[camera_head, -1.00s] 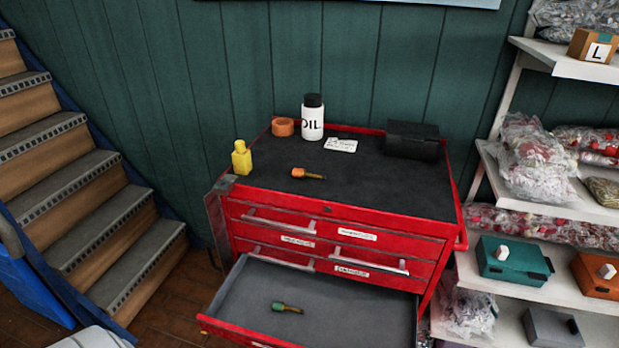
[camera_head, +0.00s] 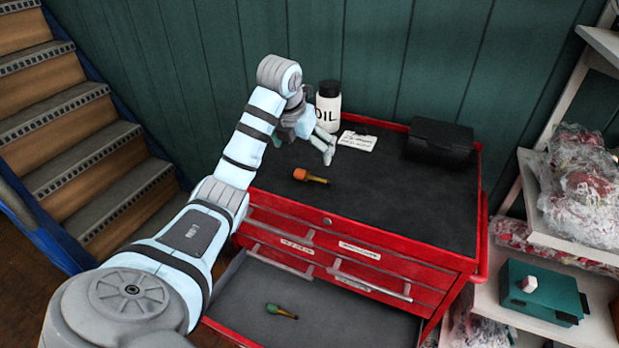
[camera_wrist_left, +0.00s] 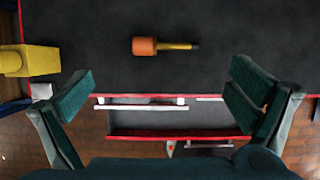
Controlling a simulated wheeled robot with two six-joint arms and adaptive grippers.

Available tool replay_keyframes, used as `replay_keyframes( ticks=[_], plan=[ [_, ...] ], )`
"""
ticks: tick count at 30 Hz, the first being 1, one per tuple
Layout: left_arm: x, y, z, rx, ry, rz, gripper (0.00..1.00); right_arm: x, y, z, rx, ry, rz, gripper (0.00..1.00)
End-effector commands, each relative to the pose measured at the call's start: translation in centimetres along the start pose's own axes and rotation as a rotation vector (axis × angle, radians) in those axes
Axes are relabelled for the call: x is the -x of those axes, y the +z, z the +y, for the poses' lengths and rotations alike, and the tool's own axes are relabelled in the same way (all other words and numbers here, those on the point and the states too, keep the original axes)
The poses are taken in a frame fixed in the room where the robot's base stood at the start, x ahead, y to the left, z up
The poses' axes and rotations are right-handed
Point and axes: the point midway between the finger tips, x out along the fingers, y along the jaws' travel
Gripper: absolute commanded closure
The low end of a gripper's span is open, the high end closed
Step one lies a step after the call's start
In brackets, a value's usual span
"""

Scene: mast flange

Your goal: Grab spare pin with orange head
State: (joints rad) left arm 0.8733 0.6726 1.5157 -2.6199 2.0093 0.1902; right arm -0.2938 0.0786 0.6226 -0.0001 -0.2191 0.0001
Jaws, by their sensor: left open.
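The spare pin with the orange head (camera_head: 309,176) lies on the black top of the red tool chest, its yellowish shank pointing right. It also shows in the left wrist view (camera_wrist_left: 160,46), beyond the fingers and between their lines. My left gripper (camera_head: 328,148) is over the chest top, behind the pin and near the oil bottle. In the left wrist view its two green-padded fingers (camera_wrist_left: 160,95) are wide apart with nothing between them. A second pin with a green head (camera_head: 281,311) lies in the open drawer. My right gripper is not in view.
The oil bottle (camera_head: 328,105), a white card (camera_head: 357,141) and a black box (camera_head: 438,142) stand or lie at the back of the chest top. A yellow bottle (camera_wrist_left: 30,60) shows in the wrist view. The open drawer (camera_head: 340,318) juts out in front. Shelves are at right.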

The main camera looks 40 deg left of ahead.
Motion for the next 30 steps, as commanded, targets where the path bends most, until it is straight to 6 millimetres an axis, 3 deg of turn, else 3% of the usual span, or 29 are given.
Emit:
replay_keyframes(
  ticks=[1,7,15,22,23,30],
  plan=[
    [-2.5,-0.3,-0.2,-0.001,-0.003,0.007,0.0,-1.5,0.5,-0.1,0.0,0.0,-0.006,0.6],
    [-6.0,0.4,-0.6,-0.004,-0.003,0.009,0.0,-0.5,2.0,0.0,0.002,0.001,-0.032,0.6],
    [-10.8,0.3,-0.5,0.0,-0.003,0.011,0.0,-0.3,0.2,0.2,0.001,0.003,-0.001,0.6],
    [-11.4,0.3,-0.5,-0.002,-0.002,0.008,0.0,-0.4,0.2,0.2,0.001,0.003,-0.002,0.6],
    [-11.4,0.3,-0.5,-0.002,-0.002,0.008,0.02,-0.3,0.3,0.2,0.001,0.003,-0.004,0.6],
    [-11.4,0.3,-0.5,-0.001,-0.002,0.008,0.4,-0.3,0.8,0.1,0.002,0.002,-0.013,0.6]
  ],
)
